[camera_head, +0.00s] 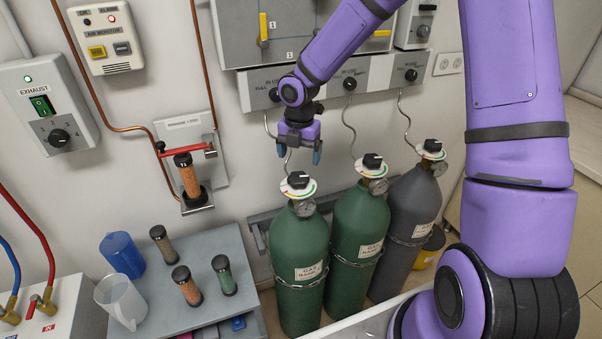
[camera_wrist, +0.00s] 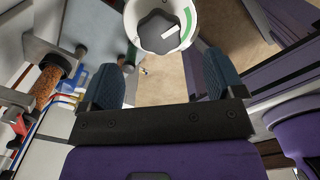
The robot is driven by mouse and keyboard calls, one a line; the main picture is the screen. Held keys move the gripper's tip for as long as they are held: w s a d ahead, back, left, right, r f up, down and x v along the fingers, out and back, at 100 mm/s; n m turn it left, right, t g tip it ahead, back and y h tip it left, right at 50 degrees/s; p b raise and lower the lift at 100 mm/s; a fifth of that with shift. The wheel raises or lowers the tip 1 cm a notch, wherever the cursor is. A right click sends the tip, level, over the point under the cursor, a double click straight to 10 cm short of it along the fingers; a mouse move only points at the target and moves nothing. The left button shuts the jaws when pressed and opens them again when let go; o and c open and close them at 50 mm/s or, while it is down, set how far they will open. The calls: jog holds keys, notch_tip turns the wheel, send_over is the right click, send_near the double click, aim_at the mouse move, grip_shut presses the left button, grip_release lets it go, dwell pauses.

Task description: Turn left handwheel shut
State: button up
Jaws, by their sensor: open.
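The left handwheel (camera_head: 298,180) is a black knob on a white dial with a green arc, on top of the left green gas cylinder (camera_head: 298,250). My gripper (camera_head: 300,155) points down just above this handwheel in the head view. Its two blue fingers are apart with nothing between them. In the wrist view the handwheel (camera_wrist: 158,32) with a white pointer mark lies beyond the fingertips of my gripper (camera_wrist: 163,80), between their lines. It does not look touched. A grey gauge (camera_head: 304,207) sits below the dial.
A second green cylinder (camera_head: 358,240) and a grey cylinder (camera_head: 408,220) stand close to the right, each with a black handwheel. Thin hoses hang from the wall panel behind. A grey bench (camera_head: 215,265) with several small tubes lies left. A wall-mounted tube (camera_head: 188,178) is also left.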

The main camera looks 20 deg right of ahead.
aim_at(299, 175)
notch_tip(299, 175, down, 7)
jog(key=shift+r, duration=0.1)
jog(key=shift+c, duration=0.3)
jog(key=c, duration=0.9)
